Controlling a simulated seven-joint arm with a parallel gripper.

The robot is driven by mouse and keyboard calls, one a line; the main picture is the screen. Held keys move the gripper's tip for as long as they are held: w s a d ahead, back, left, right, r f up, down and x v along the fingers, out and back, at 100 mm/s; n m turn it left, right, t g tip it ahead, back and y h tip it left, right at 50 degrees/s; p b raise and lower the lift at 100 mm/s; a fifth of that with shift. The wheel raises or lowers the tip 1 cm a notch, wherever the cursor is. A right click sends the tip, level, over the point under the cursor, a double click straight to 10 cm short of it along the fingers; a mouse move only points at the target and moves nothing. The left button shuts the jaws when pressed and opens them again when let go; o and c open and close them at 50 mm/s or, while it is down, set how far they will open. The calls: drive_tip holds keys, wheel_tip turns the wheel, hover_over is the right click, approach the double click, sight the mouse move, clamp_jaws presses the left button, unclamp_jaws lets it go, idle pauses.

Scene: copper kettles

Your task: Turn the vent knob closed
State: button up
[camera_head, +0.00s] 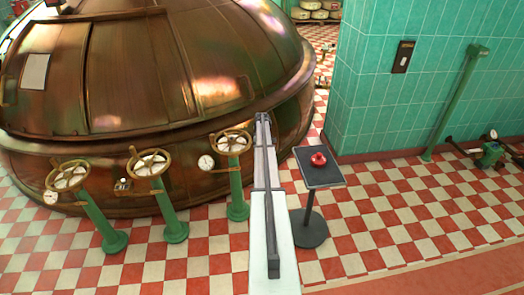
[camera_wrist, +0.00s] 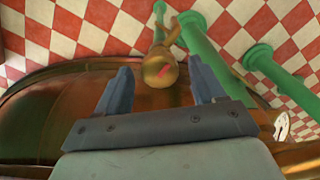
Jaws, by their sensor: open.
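A rounded brass knob (camera_wrist: 152,76) with a small red mark on its face shows in the wrist view; it looks like the vent knob. It lies beyond and between the fingertips of my gripper (camera_wrist: 160,80), apart from both fingers. My gripper is open, with nothing between its pads. In the head view my arm reaches forward to the copper kettle (camera_head: 120,80), and my gripper (camera_head: 262,118) is at its lower right side. The knob is not visible there, perhaps hidden behind my arm.
Several green posts with brass handwheels (camera_head: 232,143) stand left of my arm. A black stand (camera_head: 322,178) with a red object (camera_head: 318,159) stands close on the right. A green tiled wall (camera_head: 400,110) rises beyond it.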

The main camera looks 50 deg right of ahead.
wheel_tip(320, 180, up, 14)
idle(0.8)
idle(0.5)
